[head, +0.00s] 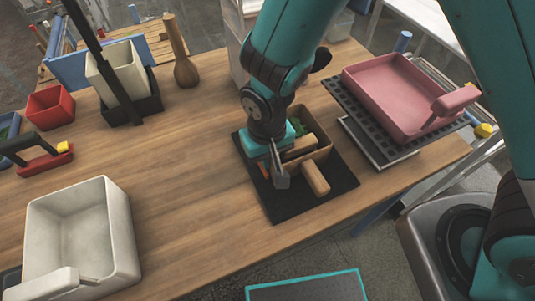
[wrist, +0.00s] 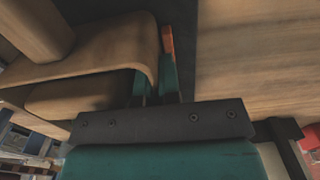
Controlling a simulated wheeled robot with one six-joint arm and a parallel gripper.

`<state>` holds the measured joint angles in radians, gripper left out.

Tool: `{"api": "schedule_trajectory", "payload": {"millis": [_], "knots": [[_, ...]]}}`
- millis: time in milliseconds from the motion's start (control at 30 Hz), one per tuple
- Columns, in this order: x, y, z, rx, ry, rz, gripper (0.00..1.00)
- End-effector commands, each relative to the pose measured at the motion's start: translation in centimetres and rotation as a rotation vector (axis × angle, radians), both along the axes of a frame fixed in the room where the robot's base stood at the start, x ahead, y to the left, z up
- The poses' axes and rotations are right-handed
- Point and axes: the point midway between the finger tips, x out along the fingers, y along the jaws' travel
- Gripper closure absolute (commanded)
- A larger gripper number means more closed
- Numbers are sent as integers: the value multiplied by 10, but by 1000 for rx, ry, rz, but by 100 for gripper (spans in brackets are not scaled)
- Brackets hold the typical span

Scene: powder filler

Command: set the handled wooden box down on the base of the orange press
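The handled wooden box (head: 322,153) is light brown and open-topped, with a stubby handle (head: 315,178) pointing toward the front. It is on or just over a black mat on the table. Green and brown shapes show at its inside. My gripper (head: 270,172) is at its left wall. In the wrist view, the teal fingers (wrist: 158,85) sit on either side of the box's wall (wrist: 110,58) and look closed on it; the right one has an orange tip. I cannot make out an orange press in either view.
A pink handled tray (head: 392,92) stands on a dark perforated plate to the right. A cream handled box (head: 82,225) is at the front left. A red box (head: 50,107), a cream bin (head: 117,77) and a wooden bottle shape (head: 181,62) stand behind. The table's middle left is clear.

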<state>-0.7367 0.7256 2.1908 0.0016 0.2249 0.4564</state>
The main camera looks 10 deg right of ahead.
Motion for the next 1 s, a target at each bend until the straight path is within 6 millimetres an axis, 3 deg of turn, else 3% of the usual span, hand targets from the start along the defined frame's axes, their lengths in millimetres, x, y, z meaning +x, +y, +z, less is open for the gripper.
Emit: {"api": "schedule_trajectory", "payload": {"millis": [167, 333, 600, 733, 867, 1000], "knots": [[0, 0, 0, 0, -1, 0, 100], [0, 0, 0, 0, -1, 0, 66], [0, 0, 0, 0, 0, 0, 66], [1, 1, 10, 3, -3, 0, 66], [1, 1, 32, 5, -6, 0, 66], [1, 1, 68, 6, -8, 0, 66]]}}
